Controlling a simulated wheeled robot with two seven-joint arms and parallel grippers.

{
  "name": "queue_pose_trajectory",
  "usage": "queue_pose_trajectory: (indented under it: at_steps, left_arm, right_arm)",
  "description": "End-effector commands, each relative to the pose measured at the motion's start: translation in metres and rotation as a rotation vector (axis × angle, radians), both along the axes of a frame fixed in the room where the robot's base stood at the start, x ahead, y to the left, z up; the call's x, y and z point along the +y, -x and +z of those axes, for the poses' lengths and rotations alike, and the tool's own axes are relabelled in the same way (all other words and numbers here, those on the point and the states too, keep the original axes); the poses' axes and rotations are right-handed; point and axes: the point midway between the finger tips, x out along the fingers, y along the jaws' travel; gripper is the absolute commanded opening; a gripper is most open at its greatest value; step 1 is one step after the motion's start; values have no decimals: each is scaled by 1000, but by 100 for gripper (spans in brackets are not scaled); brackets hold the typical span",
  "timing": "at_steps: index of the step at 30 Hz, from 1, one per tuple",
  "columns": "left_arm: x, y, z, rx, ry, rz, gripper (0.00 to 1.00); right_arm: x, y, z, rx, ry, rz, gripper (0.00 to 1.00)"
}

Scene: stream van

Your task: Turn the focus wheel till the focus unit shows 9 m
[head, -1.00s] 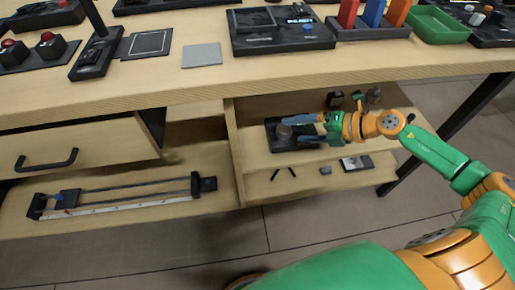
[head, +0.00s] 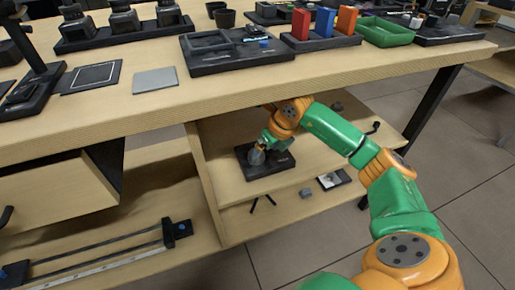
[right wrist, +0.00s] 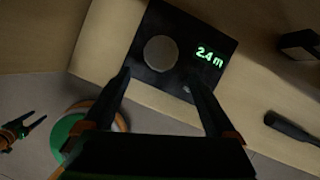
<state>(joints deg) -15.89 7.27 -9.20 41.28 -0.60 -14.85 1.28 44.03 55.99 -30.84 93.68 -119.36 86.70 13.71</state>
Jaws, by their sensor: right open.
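The focus unit (head: 285,160) is a flat black box on the shelf under the bench. In the right wrist view its face (right wrist: 170,14) carries a round grey focus wheel (right wrist: 160,53) and a green display (right wrist: 209,57) reading 2.4 m. My right gripper (head: 262,146) is at the unit, over the focus wheel (head: 256,157). In the right wrist view its two dark fingers (right wrist: 163,88) are apart with nothing between them, and the wheel lies beyond the tips. My left gripper (right wrist: 32,122) shows small at the left of the right wrist view, its fingers apart and empty.
The shelf's upright divider (head: 205,180) stands left of the unit, and the bench top (head: 140,115) overhangs it. Dark objects stand deeper on the shelf.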

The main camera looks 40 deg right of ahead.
Motion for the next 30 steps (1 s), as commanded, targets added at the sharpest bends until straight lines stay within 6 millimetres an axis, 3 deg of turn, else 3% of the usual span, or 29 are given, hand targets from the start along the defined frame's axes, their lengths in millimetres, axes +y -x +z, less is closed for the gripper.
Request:
queue_pose_trajectory:
  at_steps: [4,9,20,27,29,30]
  left_arm:
    - [1,0,0,0,-1,0,64]
    - [-4,-5,-4,-1,5,0,64]
    - [-5,-6,-3,0,6,0,64]
    - [-5,-6,-3,0,6,0,64]
    - [-5,-6,-3,0,6,0,64]
    - [-5,-6,-3,0,6,0,64]
  right_arm:
    - [4,-24,1,-2,-3,0,91]
    - [4,-31,-24,0,-2,0,91]
    - [3,-33,-29,0,-1,-1,89]
    - [3,-33,-28,-1,-1,-1,24]
    - [3,-33,-28,-1,-1,-1,8]
    - [3,-33,-28,-1,-1,-1,6]
